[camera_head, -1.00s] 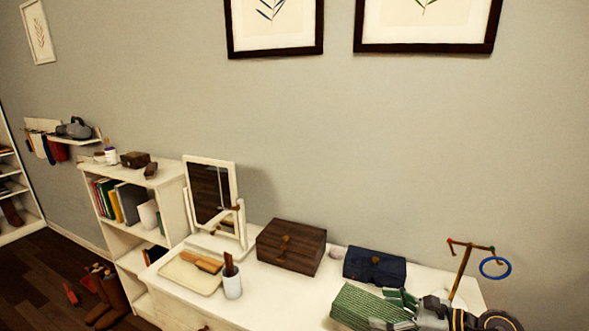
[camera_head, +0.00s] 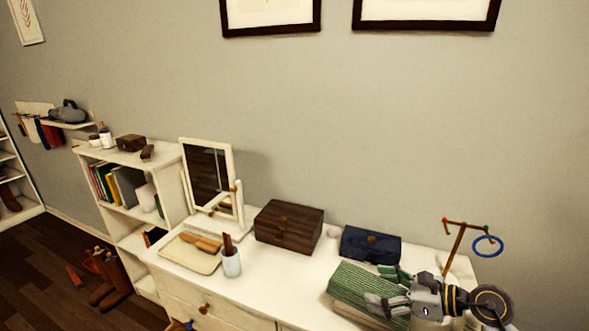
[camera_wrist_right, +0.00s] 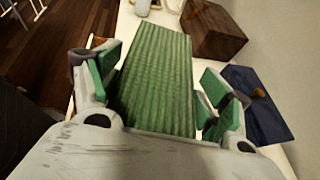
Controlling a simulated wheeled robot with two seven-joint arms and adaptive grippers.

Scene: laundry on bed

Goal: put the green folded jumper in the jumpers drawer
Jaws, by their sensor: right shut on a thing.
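The green folded jumper (camera_head: 366,286) has a striped, ribbed look and is above the white dresser top at its right front. My right gripper (camera_head: 390,290) is shut on the jumper from the right. In the right wrist view the jumper (camera_wrist_right: 155,82) lies between the two green-padded fingers of the right gripper (camera_wrist_right: 162,92) and stretches away from them. The dresser (camera_head: 215,318) shows drawer fronts with round knobs at its left; which one is the jumpers drawer I cannot tell. My left gripper is out of view.
On the dresser stand a brown wooden box (camera_head: 289,226), a navy case (camera_head: 370,245), a cup with brushes (camera_head: 231,262), a cream tray (camera_head: 190,255), a mirror (camera_head: 209,178) and a jewellery stand (camera_head: 458,246). A white bookcase (camera_head: 128,225) adjoins on the left.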

